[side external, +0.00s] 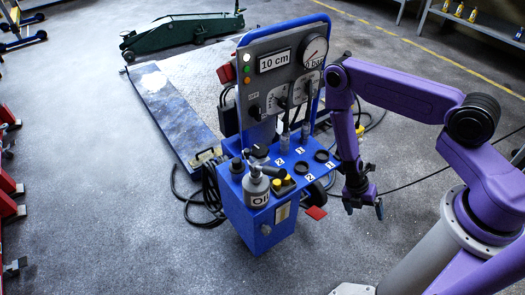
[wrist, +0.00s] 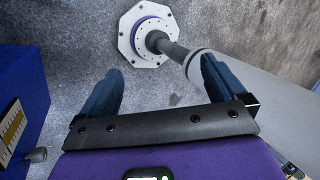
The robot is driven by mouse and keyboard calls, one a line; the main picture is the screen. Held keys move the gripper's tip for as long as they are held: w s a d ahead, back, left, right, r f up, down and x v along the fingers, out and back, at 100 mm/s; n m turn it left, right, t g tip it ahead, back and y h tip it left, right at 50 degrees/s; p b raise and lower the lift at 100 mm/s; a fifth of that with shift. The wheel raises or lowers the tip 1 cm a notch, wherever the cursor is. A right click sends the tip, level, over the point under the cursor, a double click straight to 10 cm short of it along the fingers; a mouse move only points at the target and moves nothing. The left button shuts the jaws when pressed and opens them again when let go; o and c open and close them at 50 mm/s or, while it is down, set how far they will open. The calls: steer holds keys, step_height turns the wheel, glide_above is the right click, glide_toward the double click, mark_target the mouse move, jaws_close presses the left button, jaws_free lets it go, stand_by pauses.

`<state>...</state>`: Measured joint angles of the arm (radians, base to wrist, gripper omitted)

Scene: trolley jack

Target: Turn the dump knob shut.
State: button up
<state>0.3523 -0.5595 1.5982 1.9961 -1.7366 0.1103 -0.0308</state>
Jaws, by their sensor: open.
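A blue control cabinet (side external: 236,212) stands left of my gripper in the side view. A small grey knob (side external: 265,230) sits low on its side face, near a pale label plate (side external: 282,213). In the wrist view a grey knob (wrist: 37,155) sticks out from the blue cabinet (wrist: 22,85) at the lower left, by a yellowish scale plate (wrist: 12,130). I cannot read which knob is marked as the dump knob. My gripper (side external: 363,208) points down, right of the cabinet and apart from it. In the wrist view my gripper (wrist: 158,85) is open with nothing between its fingers.
An oil can (side external: 256,188) stands on the cabinet top, below the gauge panel (side external: 285,75). Black hoses lie on the floor behind. A green trolley jack (side external: 180,32) stands at the back.

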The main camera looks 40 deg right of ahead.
steer(key=w+d+n+t+h, duration=0.4)
steer(key=w+n+t, duration=0.1)
steer(key=w, duration=0.3)
steer(key=n+t+y, duration=0.8)
steer(key=n+t, duration=0.1)
steer(key=t, duration=0.4)
glide_toward(261, 150)
steer(key=x, duration=0.9)
steer(key=shift+a, duration=0.1)
steer(key=c, duration=1)
